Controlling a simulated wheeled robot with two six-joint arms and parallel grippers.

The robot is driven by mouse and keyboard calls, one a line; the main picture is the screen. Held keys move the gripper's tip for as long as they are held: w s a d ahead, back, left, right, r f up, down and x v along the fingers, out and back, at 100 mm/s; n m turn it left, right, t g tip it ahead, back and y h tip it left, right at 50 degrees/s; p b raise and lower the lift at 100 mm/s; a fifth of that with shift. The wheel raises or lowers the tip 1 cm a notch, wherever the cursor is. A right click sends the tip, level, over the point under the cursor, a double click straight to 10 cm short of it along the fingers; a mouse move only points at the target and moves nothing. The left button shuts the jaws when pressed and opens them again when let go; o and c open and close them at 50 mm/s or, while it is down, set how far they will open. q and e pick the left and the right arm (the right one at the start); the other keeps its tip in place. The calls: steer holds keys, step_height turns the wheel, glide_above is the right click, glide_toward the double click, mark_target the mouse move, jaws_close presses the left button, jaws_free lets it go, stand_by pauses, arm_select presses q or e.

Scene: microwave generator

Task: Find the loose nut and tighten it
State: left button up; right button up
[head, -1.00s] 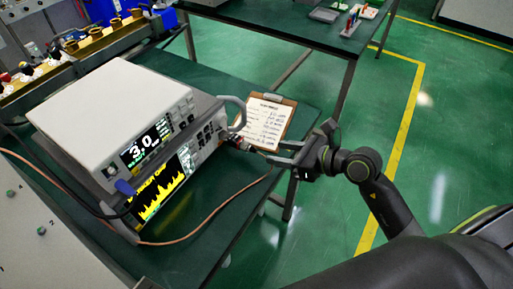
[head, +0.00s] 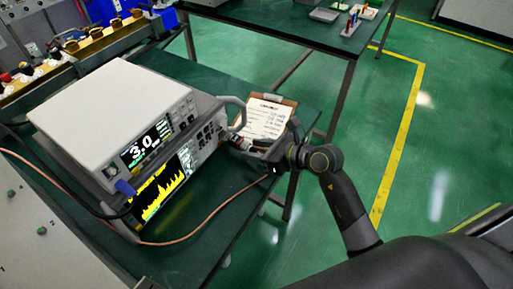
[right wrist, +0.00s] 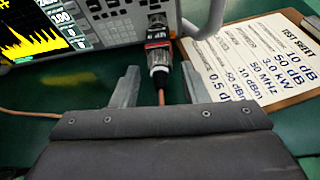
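The generator (head: 120,110) stands on the green table, with a lit display reading 3.0 and a yellow spectrum trace. In the right wrist view a cable connector with a silver nut (right wrist: 159,60) and a red and black band sits at the generator's front panel. A copper-coloured cable runs from it toward me. My right gripper (right wrist: 159,82) is open, with one finger on each side of the connector's near end and a visible gap on both sides. In the head view my right gripper (head: 246,150) partly hides the connector. My left gripper is not in view.
A clipboard with a test sheet (head: 265,118) lies right of the connector, close to my right gripper. A grey handle (right wrist: 205,18) sticks out from the panel. A blue plug (head: 125,187) with a black cable is at the panel's left. Green floor (head: 430,170) is free on the right.

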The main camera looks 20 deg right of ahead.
jaws_close()
steer(key=shift+d+r+m+g+y+p, duration=0.15)
steer(key=shift+m+g+y+p, duration=0.15)
steer(key=shift+m+p, duration=0.45)
steer(key=shift+w+m+y+p, duration=0.1)
steer(key=shift+m+y+p, duration=0.2)
steer(key=shift+m+p, duration=0.2)
steer(key=shift+d+m+g+y, duration=0.1)
steer(key=shift+m+g+y, duration=0.3)
steer(key=shift+m+y, duration=0.35)
steer(key=shift+w+f+m+y+p, duration=0.15)
steer(key=shift+m+y+p, duration=0.1)
steer(key=shift+m, duration=0.25)
steer(key=shift+s+f+m+y+p, duration=0.1)
steer(key=shift+m+p, duration=0.1)
steer(key=shift+m, duration=0.3)
steer(key=shift+g, duration=0.3)
